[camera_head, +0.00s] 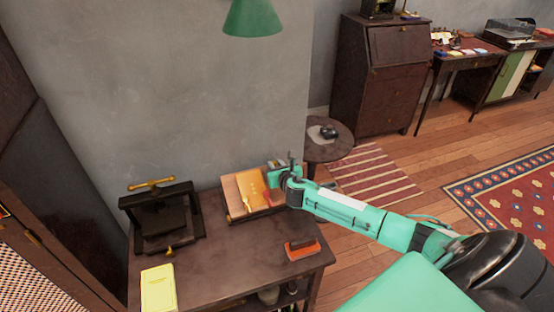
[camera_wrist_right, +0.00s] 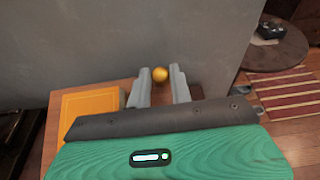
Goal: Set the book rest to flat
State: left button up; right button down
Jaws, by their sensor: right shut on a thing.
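The book rest (camera_head: 232,191) is a wooden board standing tilted at the back right of the dark table, with an orange book (camera_head: 250,188) leaning on it. My right gripper (camera_head: 283,170) is at the rest's right side. In the right wrist view, its two grey fingers (camera_wrist_right: 161,90) are closed around a round brass knob (camera_wrist_right: 160,74). The orange book (camera_wrist_right: 88,104) lies left of the fingers there, with the wooden board (camera_wrist_right: 60,100) around it. What the knob joins to is hidden behind the gripper. My left gripper is not in view.
On the table (camera_head: 215,255) stand a black press with a brass handle (camera_head: 160,215), a yellow book (camera_head: 158,288) and a red-orange object (camera_head: 302,248). The table's middle is clear. A grey wall (camera_head: 180,90) is close behind. A round side table (camera_head: 328,145) stands to the right.

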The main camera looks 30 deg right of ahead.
jog(key=shift+w+d+f+g+p, duration=0.2)
jog(key=shift+w+f+g+p, duration=0.55)
jog(key=shift+p, duration=1.5)
jog(key=shift+g, duration=0.35)
jog(key=shift+f+p, duration=0.5)
jog(key=shift+f, duration=0.15)
jog(key=shift+w+d+f, duration=0.1)
jog(key=shift+w+f, duration=0.2)
jog(key=shift+f, duration=0.2)
jog(key=shift+r, duration=0.1)
jog(key=c, duration=1.3)
grip_release()
jog(key=shift+y, duration=0.3)
jog(key=shift+c, duration=0.2)
jog(key=shift+o, duration=0.4)
jog(key=shift+w+f, duration=0.15)
jog(key=shift+f, duration=0.05)
